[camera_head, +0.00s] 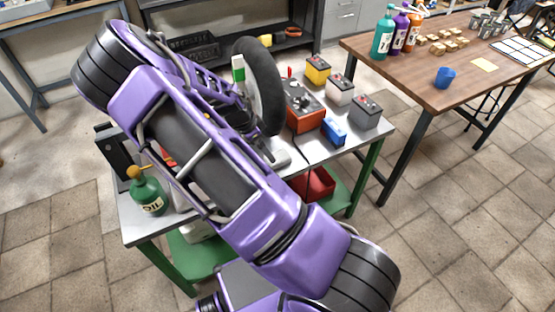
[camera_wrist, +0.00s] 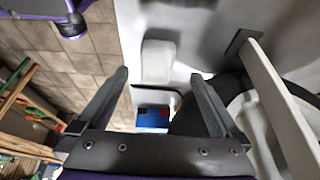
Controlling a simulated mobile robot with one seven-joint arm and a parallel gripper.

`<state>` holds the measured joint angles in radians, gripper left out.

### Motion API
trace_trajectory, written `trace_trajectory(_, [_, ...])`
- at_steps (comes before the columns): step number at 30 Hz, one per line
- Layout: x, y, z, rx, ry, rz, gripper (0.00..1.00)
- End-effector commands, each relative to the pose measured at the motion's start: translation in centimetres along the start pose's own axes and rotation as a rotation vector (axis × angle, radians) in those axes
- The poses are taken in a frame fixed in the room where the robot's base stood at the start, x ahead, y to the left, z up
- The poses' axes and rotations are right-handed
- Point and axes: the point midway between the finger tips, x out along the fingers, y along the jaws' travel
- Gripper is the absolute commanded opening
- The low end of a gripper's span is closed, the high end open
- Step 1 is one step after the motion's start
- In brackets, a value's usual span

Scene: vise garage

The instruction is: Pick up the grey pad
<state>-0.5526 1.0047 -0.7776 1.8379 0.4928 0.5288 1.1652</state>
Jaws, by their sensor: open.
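A light grey pad (camera_wrist: 158,62) with rounded corners lies on the pale tabletop (camera_wrist: 190,25) in the wrist view. My gripper (camera_wrist: 160,76) is open and empty, with its two dark fingers pointing toward the pad. The pad sits between and just beyond the fingertips, and I see no contact. The height gap is hard to judge. In the head view, a small light grey piece (camera_head: 278,158) beside the black wheel looks like the same pad. My purple arm hides much of that table and my gripper there.
The black wheel (camera_head: 260,86) stands close to my gripper. A red charger (camera_head: 303,108), a blue box (camera_head: 334,131) and several batteries stand to its right. A green oil can (camera_head: 148,192) is at the left. The tabletop around the pad is mostly bare.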

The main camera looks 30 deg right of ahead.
Motion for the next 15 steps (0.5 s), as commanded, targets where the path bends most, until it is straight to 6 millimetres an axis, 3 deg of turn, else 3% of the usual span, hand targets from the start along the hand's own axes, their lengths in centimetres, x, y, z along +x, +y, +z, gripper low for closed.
trace_trajectory(10, [2.5, 0.2, 0.0, -0.001, 0.0, 0.0, 1.0])
trace_trajectory(15, [5.1, 0.6, 0.0, -0.001, 0.0, 0.002, 1.0])
